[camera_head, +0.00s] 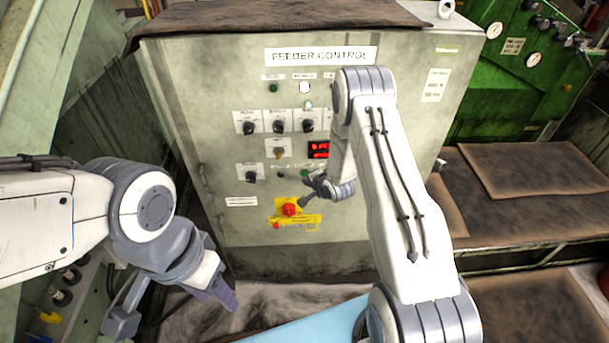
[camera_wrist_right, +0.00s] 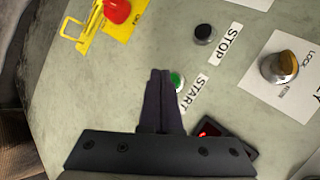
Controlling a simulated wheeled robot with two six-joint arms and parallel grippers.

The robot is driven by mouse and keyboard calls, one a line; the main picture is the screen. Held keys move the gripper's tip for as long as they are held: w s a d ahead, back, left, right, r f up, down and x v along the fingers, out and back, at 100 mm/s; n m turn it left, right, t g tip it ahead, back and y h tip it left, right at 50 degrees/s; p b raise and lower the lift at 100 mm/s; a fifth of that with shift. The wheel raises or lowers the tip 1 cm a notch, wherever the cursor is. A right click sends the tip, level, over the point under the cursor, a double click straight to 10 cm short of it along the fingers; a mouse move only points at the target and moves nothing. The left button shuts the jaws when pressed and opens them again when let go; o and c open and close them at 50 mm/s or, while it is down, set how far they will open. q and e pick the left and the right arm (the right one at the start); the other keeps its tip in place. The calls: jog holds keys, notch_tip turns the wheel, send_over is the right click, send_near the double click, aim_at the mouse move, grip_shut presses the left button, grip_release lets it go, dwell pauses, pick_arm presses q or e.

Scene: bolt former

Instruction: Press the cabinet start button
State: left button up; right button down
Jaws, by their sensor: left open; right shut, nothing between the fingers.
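The feeder control cabinet (camera_head: 220,80) stands straight ahead with its panel facing me. The green start button (camera_wrist_right: 177,80) shows in the right wrist view, beside its START label (camera_wrist_right: 194,93). My right gripper (camera_wrist_right: 160,73) is shut and empty. Its fingertips lie just beside the green button in that view and partly cover it; I cannot tell whether they touch it. In the head view my right gripper (camera_head: 311,180) is in front of the lower panel. My left gripper (camera_head: 174,311) is open and empty, low at the left, away from the panel.
A black stop button (camera_wrist_right: 203,33) is near the start button. A red emergency button (camera_head: 289,209) on a yellow plate sits below. A selector knob (camera_wrist_right: 281,68) and a red display (camera_head: 319,150) are close by. A green machine (camera_head: 530,60) stands at the right.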

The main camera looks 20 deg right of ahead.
dwell(0.4)
jog(key=shift+w+d, duration=0.15)
jog(key=shift+w, duration=0.3)
